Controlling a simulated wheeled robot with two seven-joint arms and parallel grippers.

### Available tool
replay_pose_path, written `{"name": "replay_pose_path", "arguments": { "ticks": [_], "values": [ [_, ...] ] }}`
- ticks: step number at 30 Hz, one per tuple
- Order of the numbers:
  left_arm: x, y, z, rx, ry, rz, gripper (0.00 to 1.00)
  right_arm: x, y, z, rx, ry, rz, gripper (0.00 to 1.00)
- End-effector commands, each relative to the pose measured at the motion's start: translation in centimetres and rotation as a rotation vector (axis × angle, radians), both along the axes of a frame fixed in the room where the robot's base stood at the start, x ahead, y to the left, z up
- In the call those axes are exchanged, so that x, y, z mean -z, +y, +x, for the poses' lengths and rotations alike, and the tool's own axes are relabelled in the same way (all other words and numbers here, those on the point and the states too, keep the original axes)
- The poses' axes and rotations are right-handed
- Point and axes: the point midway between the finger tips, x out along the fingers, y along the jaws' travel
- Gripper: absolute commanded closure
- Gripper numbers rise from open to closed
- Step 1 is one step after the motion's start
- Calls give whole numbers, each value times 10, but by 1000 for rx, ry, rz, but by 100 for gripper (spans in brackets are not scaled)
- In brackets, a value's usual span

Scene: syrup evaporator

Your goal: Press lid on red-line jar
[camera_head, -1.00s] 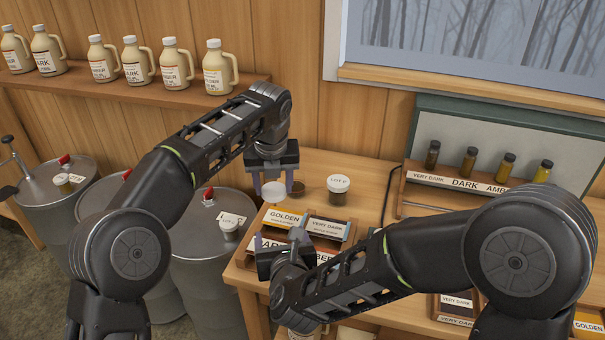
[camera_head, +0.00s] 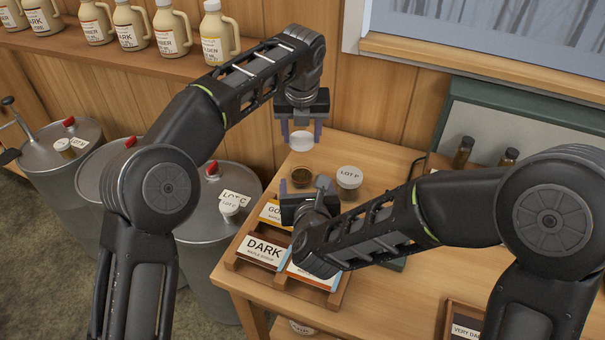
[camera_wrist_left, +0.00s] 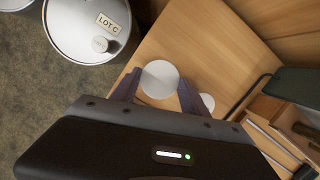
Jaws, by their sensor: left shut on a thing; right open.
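My left gripper (camera_head: 302,132) is shut on a round white lid (camera_head: 301,141), held flat between the fingers above the table. The lid also shows as a white disc in the left wrist view (camera_wrist_left: 160,79). An open jar with dark contents (camera_head: 302,177) stands on the table just below the lid in the head view; the lid is apart from it. No red line can be made out on it. My right gripper (camera_head: 309,200) is open, low over the label rack, close in front of the open jar. Its fingertips are partly hidden.
A wooden rack with label cards (camera_head: 250,277) lies in front. Steel drums (camera_head: 215,228) stand left of the table. Sample bottles (camera_head: 463,152) are at the back right. The right tabletop has bare room.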

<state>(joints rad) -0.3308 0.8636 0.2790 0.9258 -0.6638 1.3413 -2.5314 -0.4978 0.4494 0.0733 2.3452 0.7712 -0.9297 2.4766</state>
Motion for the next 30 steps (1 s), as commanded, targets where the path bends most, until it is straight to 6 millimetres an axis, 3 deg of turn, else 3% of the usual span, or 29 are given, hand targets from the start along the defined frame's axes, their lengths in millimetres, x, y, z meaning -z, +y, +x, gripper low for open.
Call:
{"name": "replay_pose_path", "arguments": {
  "ticks": [8, 22, 30],
  "values": [
    [0, 0, 0, 0, 0, 0, 85, 9, 2, 21, 2, 1, 0, 25],
    [0, 0, 0, 0, 0, 0, 85, 40, 7, 93, 1, 1, 0, 25],
    [0, 0, 0, 0, 0, 0, 85, 46, 8, 109, 0, 0, -1, 25]
  ]
}}
